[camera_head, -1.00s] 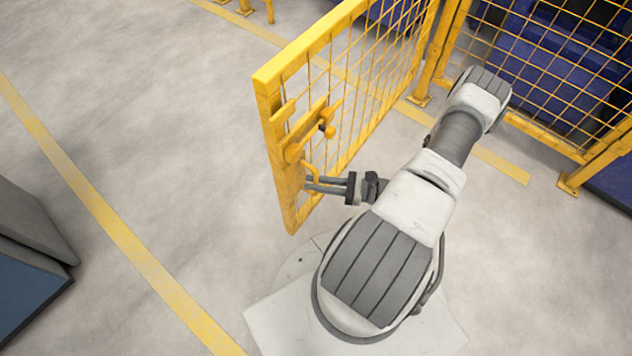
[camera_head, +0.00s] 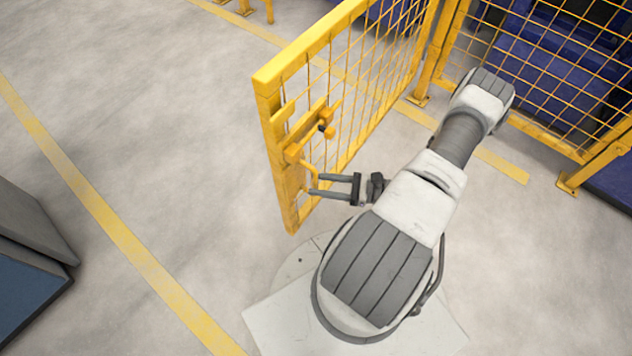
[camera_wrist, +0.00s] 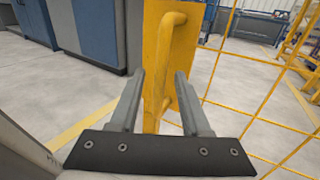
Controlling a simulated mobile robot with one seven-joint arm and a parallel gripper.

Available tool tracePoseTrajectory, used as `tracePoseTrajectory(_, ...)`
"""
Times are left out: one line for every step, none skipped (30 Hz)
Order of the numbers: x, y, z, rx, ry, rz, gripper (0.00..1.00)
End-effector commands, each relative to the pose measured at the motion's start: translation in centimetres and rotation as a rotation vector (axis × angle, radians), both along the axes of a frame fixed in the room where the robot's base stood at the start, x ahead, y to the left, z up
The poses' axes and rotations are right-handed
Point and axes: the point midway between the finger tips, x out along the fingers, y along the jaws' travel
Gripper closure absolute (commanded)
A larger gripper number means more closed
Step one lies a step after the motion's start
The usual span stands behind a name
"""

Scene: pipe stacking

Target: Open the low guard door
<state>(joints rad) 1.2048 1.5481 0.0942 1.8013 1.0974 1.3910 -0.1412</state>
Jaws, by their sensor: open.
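The low guard door (camera_head: 350,95) is a yellow mesh panel in a yellow frame. It stands swung out at an angle from the fence post. Its yellow handle (camera_head: 314,176) is on the near end of the frame, below the latch (camera_head: 309,137). In the wrist view the handle (camera_wrist: 163,70) is an upright bar on a yellow plate. My gripper (camera_head: 312,184) is open beside the handle. In the wrist view its two fingers (camera_wrist: 158,80) stand apart, one on each side of the handle's lower part. I cannot tell if either finger touches it.
A yellow mesh fence (camera_head: 545,70) stands at the right, with blue equipment behind it. A grey and blue cabinet (camera_head: 30,245) is at the far left. The floor (camera_head: 170,120) left of the door is clear, with yellow lines on it.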

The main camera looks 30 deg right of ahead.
Motion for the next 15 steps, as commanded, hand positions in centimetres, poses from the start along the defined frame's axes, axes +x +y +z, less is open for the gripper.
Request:
tracePoseTrajectory(-0.5, -0.8, 0.1, -0.003, 0.0, -0.003, 0.53)
tracePoseTrajectory(-1.0, -1.2, 0.1, -0.003, 0.001, -0.003, 0.53)
tracePoseTrajectory(-1.6, -1.9, 0.1, -0.003, 0.001, -0.004, 0.53)
tracePoseTrajectory(-2.0, -2.5, 0.1, -0.003, 0.001, -0.005, 0.53)
tracePoseTrajectory(-2.5, -3.0, 0.1, -0.003, 0.001, -0.004, 0.53)
tracePoseTrajectory(-3.2, -3.8, 0.1, -0.004, 0.002, -0.004, 0.53)
tracePoseTrajectory(-3.7, -4.4, 0.1, -0.004, 0.002, -0.005, 0.53)
tracePoseTrajectory(-4.1, -5.0, 0.1, -0.003, 0.001, -0.003, 0.53)
tracePoseTrajectory(-4.8, -5.7, 0.1, -0.003, 0.003, -0.004, 0.53)
tracePoseTrajectory(-5.3, -6.3, 0.0, -0.004, 0.002, -0.004, 0.53)
tracePoseTrajectory(-5.8, -6.8, 0.0, -0.003, 0.001, -0.003, 0.53)
tracePoseTrajectory(-6.4, -7.6, 0.0, -0.003, 0.001, -0.004, 0.53)
tracePoseTrajectory(-6.9, -8.0, 0.0, -0.002, 0.003, -0.003, 0.53)
tracePoseTrajectory(-7.3, -8.6, 0.0, -0.003, 0.003, -0.002, 0.53)
tracePoseTrajectory(-7.8, -9.2, 0.0, -0.002, 0.001, -0.003, 0.53)
